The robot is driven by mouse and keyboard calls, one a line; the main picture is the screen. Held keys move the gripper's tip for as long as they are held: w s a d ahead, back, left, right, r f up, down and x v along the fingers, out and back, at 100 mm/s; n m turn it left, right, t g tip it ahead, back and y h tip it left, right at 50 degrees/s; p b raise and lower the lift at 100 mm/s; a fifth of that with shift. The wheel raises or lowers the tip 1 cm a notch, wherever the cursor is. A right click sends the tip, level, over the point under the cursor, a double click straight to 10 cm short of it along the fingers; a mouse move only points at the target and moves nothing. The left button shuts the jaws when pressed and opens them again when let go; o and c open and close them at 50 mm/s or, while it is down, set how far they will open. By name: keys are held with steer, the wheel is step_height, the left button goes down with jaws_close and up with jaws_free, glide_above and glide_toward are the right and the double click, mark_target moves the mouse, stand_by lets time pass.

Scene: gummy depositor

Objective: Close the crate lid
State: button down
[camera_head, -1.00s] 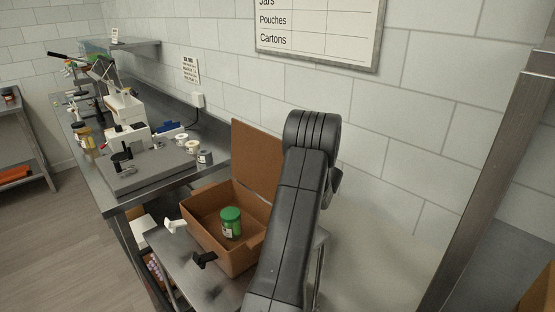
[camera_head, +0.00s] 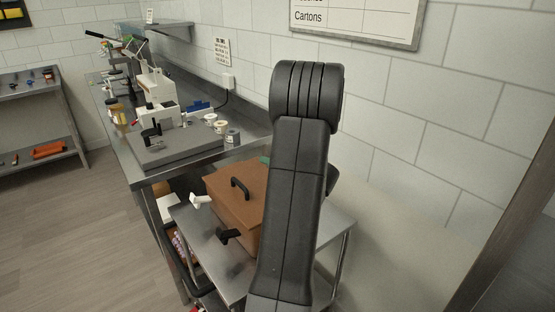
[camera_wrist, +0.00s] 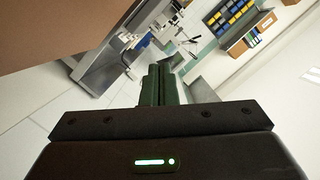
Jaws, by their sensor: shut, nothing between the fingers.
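The brown crate (camera_head: 246,236) stands on a steel cart beside the bench. Its brown lid (camera_head: 222,180), with a black handle (camera_head: 240,188), lies over the crate's top, down or nearly down; my arm hides its right part, so I cannot tell whether it is fully seated. The jar is not clearly visible; a small green patch shows at the lid's far edge. My gripper (camera_wrist: 160,85) is shut and empty in the wrist view, with a brown panel close at upper left, probably the lid.
The steel cart (camera_head: 215,262) has bare room in front. The bench at left holds a grey machine base (camera_head: 175,145) and small tubs (camera_head: 220,126). A tiled wall is behind.

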steer(key=a+f+n+b, duration=0.1)
steer(key=s+a+f+n+b, duration=0.1)
steer(key=f, duration=0.1)
steer(key=s+a+f+n+h+b, duration=0.1)
steer(key=b, duration=0.1)
steer(key=shift+f, duration=0.25)
steer(key=shift+s+a+f+b, duration=0.1)
steer(key=shift+a+f+b, duration=0.05)
steer(key=shift+f+b, duration=0.2)
steer(key=shift+s+a+f+b, duration=0.1)
steer(key=shift+a+f+b, duration=0.1)
steer(key=shift+f, duration=0.25)
steer(key=shift+s+d, duration=0.1)
steer(key=v, duration=1.3)
steer(key=shift+s+d, duration=0.1)
steer(key=shift+s, duration=0.25)
glide_above(258, 196)
step_height(258, 196, down, 3)
steer(key=shift+f, duration=0.1)
steer(key=shift+s, duration=0.1)
